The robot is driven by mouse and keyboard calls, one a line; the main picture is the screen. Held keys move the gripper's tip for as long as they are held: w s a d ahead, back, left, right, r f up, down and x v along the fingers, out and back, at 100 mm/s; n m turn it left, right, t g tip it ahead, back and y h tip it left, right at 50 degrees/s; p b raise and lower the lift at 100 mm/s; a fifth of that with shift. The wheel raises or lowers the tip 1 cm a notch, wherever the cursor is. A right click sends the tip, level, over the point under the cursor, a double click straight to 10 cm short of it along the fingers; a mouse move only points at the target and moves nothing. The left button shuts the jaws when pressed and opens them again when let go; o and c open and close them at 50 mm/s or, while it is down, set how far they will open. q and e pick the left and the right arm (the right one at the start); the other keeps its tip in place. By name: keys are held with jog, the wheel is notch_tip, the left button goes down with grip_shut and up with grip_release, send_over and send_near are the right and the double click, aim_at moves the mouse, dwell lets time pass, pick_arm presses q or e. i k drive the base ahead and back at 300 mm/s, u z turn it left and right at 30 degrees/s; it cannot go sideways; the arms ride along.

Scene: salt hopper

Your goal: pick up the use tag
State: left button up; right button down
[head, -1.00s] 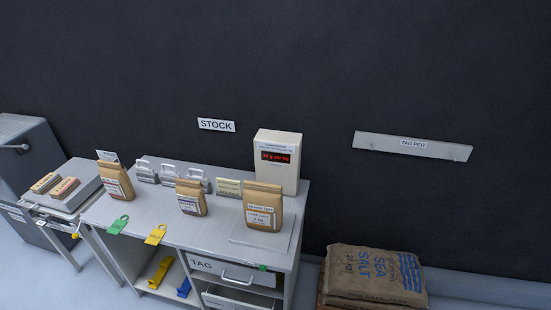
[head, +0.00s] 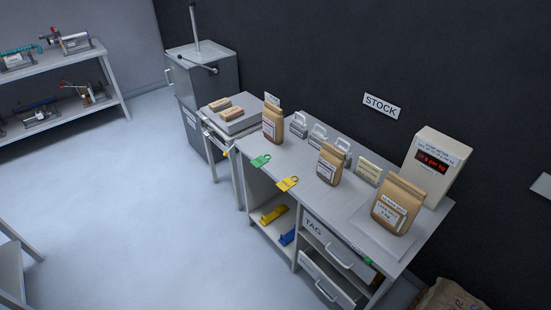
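A green tag (head: 261,161) with a ring-shaped end lies at the front edge of the grey bench (head: 330,215). A yellow tag (head: 287,183) of like shape lies to its right, also at the front edge. No writing on either tag can be read, so I cannot tell which is the use tag. A small green piece (head: 368,261) shows at the drawer front marked TAG (head: 313,227). A small yellow piece (head: 226,154) shows at the side table's front. Neither of my grippers is in view.
Brown paper bags (head: 398,206), metal blocks with handles and a box with a red display (head: 432,162) stand on the bench. The lower drawer (head: 328,283) is partly open. A grey cabinet (head: 203,80) stands behind. The floor (head: 130,200) at left is clear.

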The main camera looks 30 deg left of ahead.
aim_at(261, 161)
jog(key=u, duration=2.2)
jog(key=i, duration=2.55)
jog(key=z, duration=2.05)
